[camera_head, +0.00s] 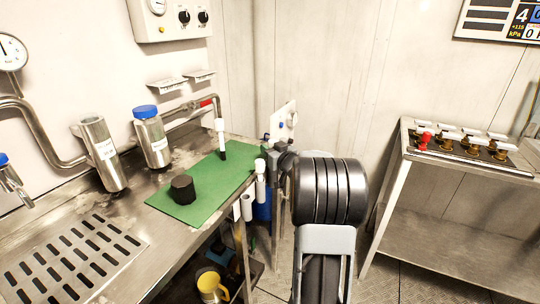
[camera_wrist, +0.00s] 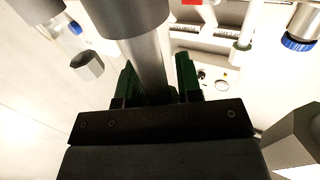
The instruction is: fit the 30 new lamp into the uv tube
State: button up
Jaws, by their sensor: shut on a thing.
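My gripper (camera_wrist: 157,85) is shut on a grey rod (camera_wrist: 150,62) with a wide dark end, seen close up in the wrist view. I cannot tell from its look whether it is the 30 new lamp. In the head view my gripper (camera_head: 272,155) is beside the right end of the green mat, mostly hidden by my dark arm. A white lamp-like piece with a black foot (camera_head: 221,138) stands upright on the mat. An open-topped steel tube (camera_head: 100,153) and a blue-capped steel tube (camera_head: 151,140) stand at the back of the bench. I cannot read which is the uv tube.
A black hexagonal piece (camera_head: 182,189) sits on the green mat (camera_head: 207,200). White tubes (camera_head: 247,207) hang at the bench's front edge. A slotted drain (camera_head: 72,258) lies at left. A steel table with valves (camera_head: 470,143) stands at right.

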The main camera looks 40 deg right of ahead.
notch_tip(320, 180, up, 15)
jog(key=p, duration=0.4)
jog(key=shift+r, duration=0.15)
